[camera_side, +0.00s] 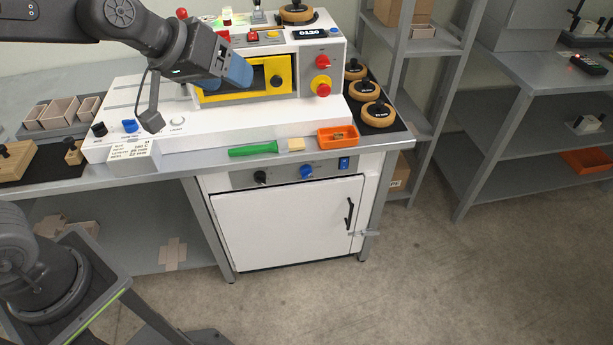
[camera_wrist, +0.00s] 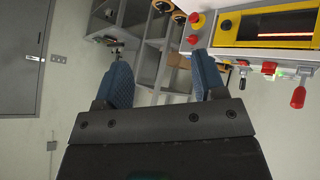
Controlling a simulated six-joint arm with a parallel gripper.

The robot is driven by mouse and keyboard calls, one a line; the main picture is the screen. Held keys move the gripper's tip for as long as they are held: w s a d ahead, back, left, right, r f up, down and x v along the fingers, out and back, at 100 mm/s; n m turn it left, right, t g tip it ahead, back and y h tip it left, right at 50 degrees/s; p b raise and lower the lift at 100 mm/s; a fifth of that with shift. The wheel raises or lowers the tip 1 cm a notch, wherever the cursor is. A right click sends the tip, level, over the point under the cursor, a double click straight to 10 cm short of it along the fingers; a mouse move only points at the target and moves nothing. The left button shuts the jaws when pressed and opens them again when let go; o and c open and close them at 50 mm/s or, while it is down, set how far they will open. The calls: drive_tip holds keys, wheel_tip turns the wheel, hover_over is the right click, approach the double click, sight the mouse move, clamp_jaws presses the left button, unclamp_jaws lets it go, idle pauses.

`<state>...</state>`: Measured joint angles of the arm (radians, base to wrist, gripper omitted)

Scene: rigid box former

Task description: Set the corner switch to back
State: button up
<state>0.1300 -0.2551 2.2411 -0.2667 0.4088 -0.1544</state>
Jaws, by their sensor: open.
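The white box former (camera_side: 215,120) stands on the bench with a yellow-framed window. I cannot tell which control is the corner switch; labels are too small to read. A black knob (camera_side: 99,129) and a blue knob (camera_side: 130,125) sit at its left front. Another black knob (camera_side: 260,178) and blue knob (camera_side: 306,171) are on the panel below the bench top, beside a blue rocker (camera_side: 344,162). My gripper (camera_side: 238,74) is in front of the machine's upper part, hiding some of it. In the wrist view my gripper (camera_wrist: 163,78) has its blue fingers apart, with nothing between them.
A green-handled tool (camera_side: 253,150), a beige block (camera_side: 296,144) and an orange tray (camera_side: 338,136) lie along the front edge. Round wooden-rimmed pieces (camera_side: 377,112) stand on a black mat at right. Red-topped levers (camera_wrist: 298,97) show in the wrist view. Floor in front is clear.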

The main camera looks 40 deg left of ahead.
drive_tip(key=w+d+f+n+t, duration=0.1)
drive_tip(key=w+d+f+n, duration=0.15)
drive_tip(key=w, duration=0.55)
drive_tip(key=w+d+f+n+t, duration=0.2)
drive_tip(key=w+d+f, duration=0.15)
drive_tip(key=w, duration=0.35)
drive_tip(key=w+d+f+n+t+y, duration=0.1)
drive_tip(key=w+d+f+n+y, duration=0.1)
drive_tip(key=w+f, duration=0.3)
drive_tip(key=w+d+f+n+t+y, duration=0.1)
drive_tip(key=w+d+f+n, duration=0.15)
drive_tip(key=f, duration=0.45)
drive_tip(key=n+y, duration=0.7)
drive_tip(key=y, duration=0.3)
approach(306, 176)
drive_tip(key=shift+t, duration=0.4)
drive_tip(key=x, duration=1)
drive_tip(key=shift+f, duration=0.4)
drive_tip(key=shift+c, duration=0.4)
